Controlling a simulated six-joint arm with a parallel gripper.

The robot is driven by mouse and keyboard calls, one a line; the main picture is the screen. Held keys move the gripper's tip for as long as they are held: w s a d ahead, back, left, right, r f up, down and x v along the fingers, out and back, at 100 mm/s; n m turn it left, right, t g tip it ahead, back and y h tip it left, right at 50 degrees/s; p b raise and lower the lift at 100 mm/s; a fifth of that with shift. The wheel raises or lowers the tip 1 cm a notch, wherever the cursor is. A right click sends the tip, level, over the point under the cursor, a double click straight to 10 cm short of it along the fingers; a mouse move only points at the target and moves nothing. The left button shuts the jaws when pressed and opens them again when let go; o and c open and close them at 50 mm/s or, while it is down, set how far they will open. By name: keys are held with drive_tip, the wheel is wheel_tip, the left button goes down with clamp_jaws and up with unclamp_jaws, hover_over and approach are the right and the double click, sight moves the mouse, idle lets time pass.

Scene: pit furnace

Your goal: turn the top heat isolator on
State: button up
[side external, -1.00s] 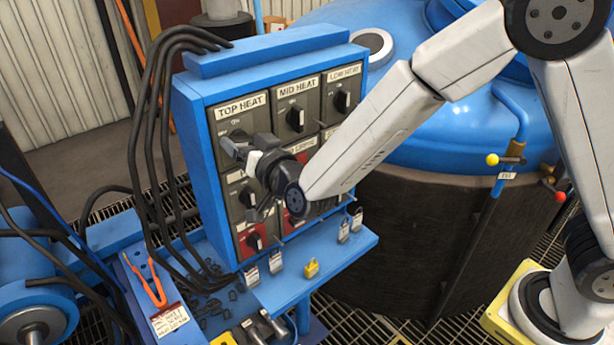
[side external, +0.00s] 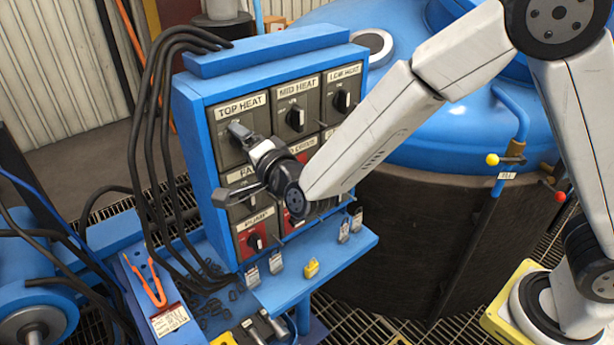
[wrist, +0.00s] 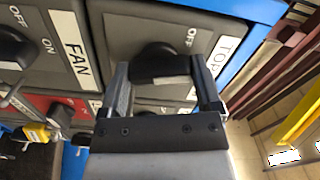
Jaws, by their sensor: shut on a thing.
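The top heat isolator is a dark grey panel labelled TOP HEAT (side external: 241,106) at the upper left of the blue switch cabinet. Its black rotary knob (wrist: 160,62) shows in the wrist view between my two fingers. My gripper (side external: 240,134) is shut on this knob, one finger on each side (wrist: 166,72). In the side view the fingers and wrist cover most of the knob. An OFF mark shows beside the knob in the wrist view; the knob's exact pointing angle is hard to tell.
The MID HEAT switch (side external: 296,116) and LOW HEAT switch (side external: 342,100) are to the right. The FAN switch (wrist: 20,50) is below. Black cables (side external: 150,130) run down the cabinet's left side. A blue shelf with padlocks (side external: 311,268) juts out underneath. A blue-lidded furnace (side external: 430,110) stands behind my arm.

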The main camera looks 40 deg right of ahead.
drive_tip(key=shift+m, duration=1.7)
drive_tip(key=o, duration=1)
drive_tip(key=shift+o, duration=0.2)
drive_tip(key=shift+s, duration=0.15)
drive_tip(key=s, duration=0.7)
drive_tip(key=shift+s, duration=0.3)
